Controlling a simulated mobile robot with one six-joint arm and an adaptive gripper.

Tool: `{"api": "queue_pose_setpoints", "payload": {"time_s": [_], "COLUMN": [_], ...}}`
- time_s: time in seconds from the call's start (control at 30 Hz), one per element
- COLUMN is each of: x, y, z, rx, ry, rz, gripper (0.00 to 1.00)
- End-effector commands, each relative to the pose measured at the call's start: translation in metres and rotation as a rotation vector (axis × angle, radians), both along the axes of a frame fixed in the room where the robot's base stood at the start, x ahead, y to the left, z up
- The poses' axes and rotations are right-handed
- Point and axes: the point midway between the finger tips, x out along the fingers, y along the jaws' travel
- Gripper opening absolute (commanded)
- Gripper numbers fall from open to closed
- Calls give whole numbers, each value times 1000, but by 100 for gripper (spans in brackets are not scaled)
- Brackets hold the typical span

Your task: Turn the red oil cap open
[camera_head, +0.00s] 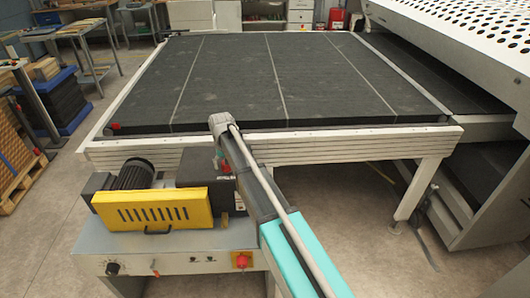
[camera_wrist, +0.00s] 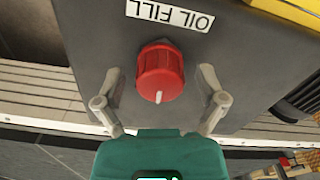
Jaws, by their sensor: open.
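The red oil cap (camera_wrist: 160,72) shows in the wrist view on the face of a dark grey housing, with a white mark on its lower rim. A white "OIL FILL" label (camera_wrist: 170,13) is beside it. My gripper (camera_wrist: 157,75) is open, with one finger on each side of the cap and visible gaps between fingers and cap. In the head view my arm reaches to the dark housing (camera_head: 195,168); a small red part shows beside my wrist, but I cannot tell if it is the cap.
A yellow vented cover (camera_head: 150,209) and a black motor (camera_head: 135,174) sit beside the housing. A control panel with a red knob (camera_head: 242,261) is below. The wide conveyor bed (camera_head: 270,80) lies behind.

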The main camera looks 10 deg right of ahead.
Motion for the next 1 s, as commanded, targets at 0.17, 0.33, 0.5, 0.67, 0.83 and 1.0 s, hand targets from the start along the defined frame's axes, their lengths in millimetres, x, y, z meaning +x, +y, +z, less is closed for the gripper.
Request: {"api": "queue_pose_setpoints", "payload": {"time_s": [0.17, 0.33, 0.5, 0.67, 0.83, 1.0], "x": [0, 0, 0, 0, 0, 0], "y": [0, 0, 0, 0, 0, 0], "z": [0, 0, 0, 0, 0, 0], "rx": [0, 0, 0, 0, 0, 0], "ry": [0, 0, 0, 0, 0, 0], "rz": [-117, -232, -345, -453, -566, -680], "gripper": [90, 90, 90, 90, 90, 90]}}
